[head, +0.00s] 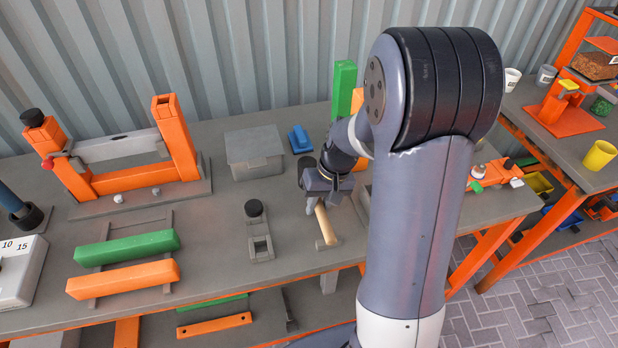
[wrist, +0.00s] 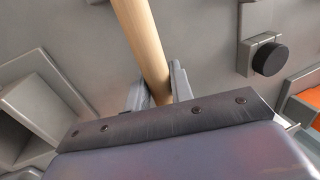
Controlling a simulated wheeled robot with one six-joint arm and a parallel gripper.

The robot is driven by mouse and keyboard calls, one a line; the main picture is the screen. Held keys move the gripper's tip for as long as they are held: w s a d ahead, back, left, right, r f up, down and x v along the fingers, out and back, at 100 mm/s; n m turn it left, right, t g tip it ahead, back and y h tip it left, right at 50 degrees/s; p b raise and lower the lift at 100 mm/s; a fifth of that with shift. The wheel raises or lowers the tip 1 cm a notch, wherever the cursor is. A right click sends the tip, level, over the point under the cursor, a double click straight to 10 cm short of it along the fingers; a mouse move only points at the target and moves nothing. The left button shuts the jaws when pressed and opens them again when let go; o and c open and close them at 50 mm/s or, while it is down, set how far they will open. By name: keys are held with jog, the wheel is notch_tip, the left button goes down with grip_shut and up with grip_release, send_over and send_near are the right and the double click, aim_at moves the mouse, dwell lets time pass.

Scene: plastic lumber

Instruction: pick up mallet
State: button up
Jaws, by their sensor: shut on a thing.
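My gripper (head: 318,199) is over the far end of the handle. In the wrist view the wooden handle (wrist: 143,45) runs up from between the two fingers of my gripper (wrist: 158,97), which are shut on it. The mallet's head is outside the wrist view. I cannot tell whether the mallet is clear of the bench top.
A grey clamp-like block with a black knob (head: 259,232) stands left of the mallet. Green (head: 127,248) and orange (head: 123,279) bars lie farther left. A grey box (head: 254,152) and a blue item (head: 299,139) stand behind. Bare bench (head: 215,235) lies between.

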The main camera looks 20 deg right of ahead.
aim_at(319, 202)
grip_shut()
jog(key=shift+r, duration=0.1)
notch_tip(319, 202, up, 10)
jog(key=shift+f, duration=0.1)
dwell(0.4)
dwell(0.6)
